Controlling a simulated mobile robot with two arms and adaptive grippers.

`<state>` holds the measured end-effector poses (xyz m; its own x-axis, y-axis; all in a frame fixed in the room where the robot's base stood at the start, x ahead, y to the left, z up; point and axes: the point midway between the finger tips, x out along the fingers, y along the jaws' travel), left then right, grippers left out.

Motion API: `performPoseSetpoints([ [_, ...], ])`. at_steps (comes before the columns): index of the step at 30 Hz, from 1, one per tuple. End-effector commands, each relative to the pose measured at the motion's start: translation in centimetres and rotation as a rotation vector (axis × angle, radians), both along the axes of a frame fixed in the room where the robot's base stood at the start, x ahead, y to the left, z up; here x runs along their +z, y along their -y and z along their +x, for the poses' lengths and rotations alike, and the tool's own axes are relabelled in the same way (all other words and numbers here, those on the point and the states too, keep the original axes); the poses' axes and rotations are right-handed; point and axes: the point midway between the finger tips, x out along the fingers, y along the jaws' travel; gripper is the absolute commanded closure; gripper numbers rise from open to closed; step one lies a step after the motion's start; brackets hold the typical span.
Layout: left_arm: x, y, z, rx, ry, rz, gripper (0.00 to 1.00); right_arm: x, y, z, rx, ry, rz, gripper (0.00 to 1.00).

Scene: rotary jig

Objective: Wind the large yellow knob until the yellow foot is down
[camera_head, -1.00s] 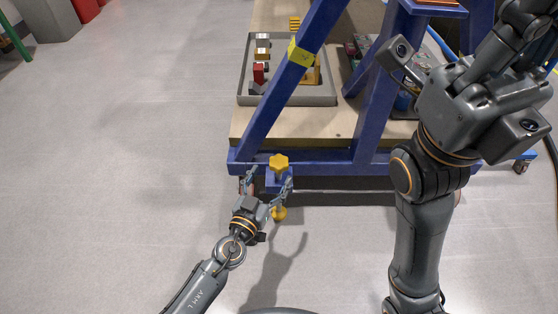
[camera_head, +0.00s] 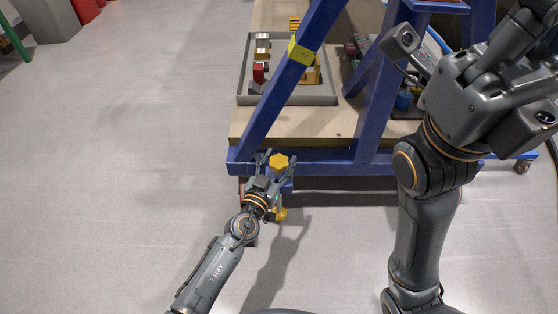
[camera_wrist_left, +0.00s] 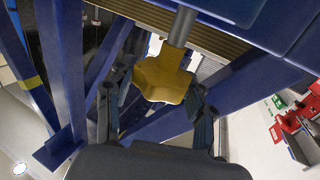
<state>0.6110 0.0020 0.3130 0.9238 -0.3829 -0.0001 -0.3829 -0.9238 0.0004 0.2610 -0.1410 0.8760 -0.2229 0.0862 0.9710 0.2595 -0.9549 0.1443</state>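The large yellow knob (camera_head: 279,162) is a lobed knob at the front edge of the blue frame. It also shows in the left wrist view (camera_wrist_left: 163,78), on a grey shaft. My left gripper (camera_head: 279,168) is open, with one finger on each side of the knob. In the left wrist view my left gripper (camera_wrist_left: 157,98) shows gaps beside the knob, and I see no clear contact. The yellow foot (camera_head: 280,214) is below the knob, partly hidden by my left wrist. I cannot tell whether it touches the floor. My right gripper is not clearly visible.
The blue frame (camera_head: 330,168) has slanted posts close above the knob. A wooden shelf (camera_head: 300,122) behind it carries a grey tray (camera_head: 290,101) with several parts. My right arm stands at the right. The floor (camera_head: 120,170) to the left is clear.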

Motion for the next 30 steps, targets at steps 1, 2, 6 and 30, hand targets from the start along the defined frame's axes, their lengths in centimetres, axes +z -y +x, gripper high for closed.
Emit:
performPoseSetpoints([
  [1,0.0,0.0,0.0,0.000,0.000,0.000,0.77,0.0,0.0,0.0,0.000,0.001,0.001,1.00],
  [2,0.0,0.0,0.0,0.000,0.000,0.000,0.77,0.0,0.0,0.0,0.001,0.000,0.002,1.00],
  [6,0.0,0.0,0.0,-0.003,0.000,0.001,0.78,0.0,0.0,0.0,0.001,0.000,0.003,1.00],
  [30,-0.1,-0.1,0.0,-0.279,0.002,0.001,0.78,0.5,-0.2,-2.5,-0.005,0.084,-0.006,1.00],
])
